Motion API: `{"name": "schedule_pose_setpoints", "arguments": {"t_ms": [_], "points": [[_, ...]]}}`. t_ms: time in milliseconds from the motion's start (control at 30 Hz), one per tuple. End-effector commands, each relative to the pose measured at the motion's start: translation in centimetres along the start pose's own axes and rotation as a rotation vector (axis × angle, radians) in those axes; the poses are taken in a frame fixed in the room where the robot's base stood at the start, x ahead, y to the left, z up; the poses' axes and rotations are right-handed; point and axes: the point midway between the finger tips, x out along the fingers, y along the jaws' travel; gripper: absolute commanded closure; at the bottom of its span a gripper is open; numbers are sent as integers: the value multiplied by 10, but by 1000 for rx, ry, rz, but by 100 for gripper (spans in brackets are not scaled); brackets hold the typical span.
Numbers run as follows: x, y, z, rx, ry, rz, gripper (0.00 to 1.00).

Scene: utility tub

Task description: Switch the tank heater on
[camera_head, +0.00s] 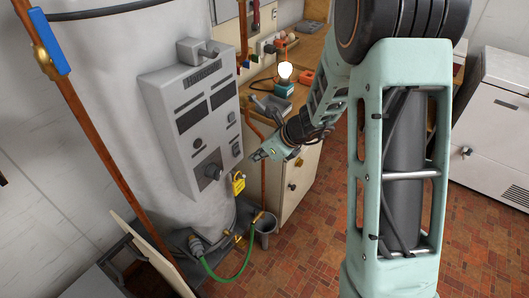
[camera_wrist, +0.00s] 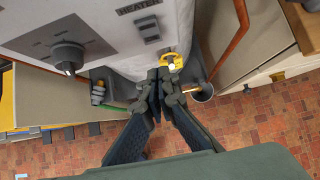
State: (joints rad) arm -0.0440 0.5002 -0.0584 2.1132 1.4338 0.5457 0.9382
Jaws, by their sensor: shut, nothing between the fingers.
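The grey control box (camera_head: 188,105) is mounted on the white tank (camera_head: 110,120). Its face has a round knob (camera_head: 210,172) low down and small switches at its right edge. In the wrist view the word HEATER is printed above a grey switch (camera_wrist: 148,29), with the knob (camera_wrist: 70,58) to its left. Which way the switch is set I cannot tell. A yellow padlock (camera_head: 238,183) hangs at the box's lower right corner; it also shows in the wrist view (camera_wrist: 173,62). My gripper (camera_head: 258,155) is shut and empty, just right of the box, its fingertips (camera_wrist: 159,74) apparently apart from it.
A workbench (camera_head: 290,105) with a lit bulb (camera_head: 285,70) stands behind my gripper. A copper pipe (camera_head: 95,140) runs down the left. Tiled floor is open at right.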

Motion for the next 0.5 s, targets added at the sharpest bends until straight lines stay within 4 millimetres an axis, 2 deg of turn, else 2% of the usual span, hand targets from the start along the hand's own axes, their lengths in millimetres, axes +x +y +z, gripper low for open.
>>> {"name": "schedule_pose_setpoints", "arguments": {"t_ms": [33,100,200,500], "points": [[11,1,-1,-1,2,2,100],[16,0,12,-4,1,1,100],[24,0,21,-2,1,1,100],[34,0,29,-2,0,-1,100]]}}
